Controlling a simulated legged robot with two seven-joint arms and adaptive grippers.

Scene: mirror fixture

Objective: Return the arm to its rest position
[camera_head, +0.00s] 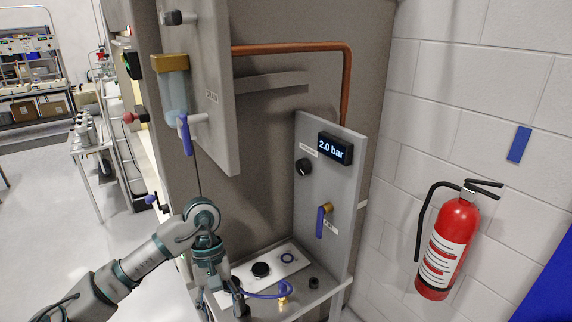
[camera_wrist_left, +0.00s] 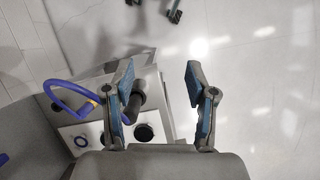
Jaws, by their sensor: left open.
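My left arm (camera_head: 150,252) comes in from the lower left of the head view and bends down at the wrist. My left gripper (camera_head: 222,298) points down by the left end of the fixture's low shelf. In the left wrist view the gripper (camera_wrist_left: 161,90) is open, its two blue-padded fingers wide apart with nothing between them. A black cylindrical part (camera_wrist_left: 138,100) stands close beside the left finger; I cannot tell if they touch. Floor shows beyond the gap. My right gripper is not in view.
The shelf carries a white plate (camera_head: 290,262) with a black knob (camera_head: 261,269) and a blue hose (camera_head: 265,295). A grey panel (camera_head: 312,225) with a "2.0 bar" display (camera_head: 335,149) stands behind. A red extinguisher (camera_head: 447,245) hangs at right. Open floor (camera_head: 50,200) lies left.

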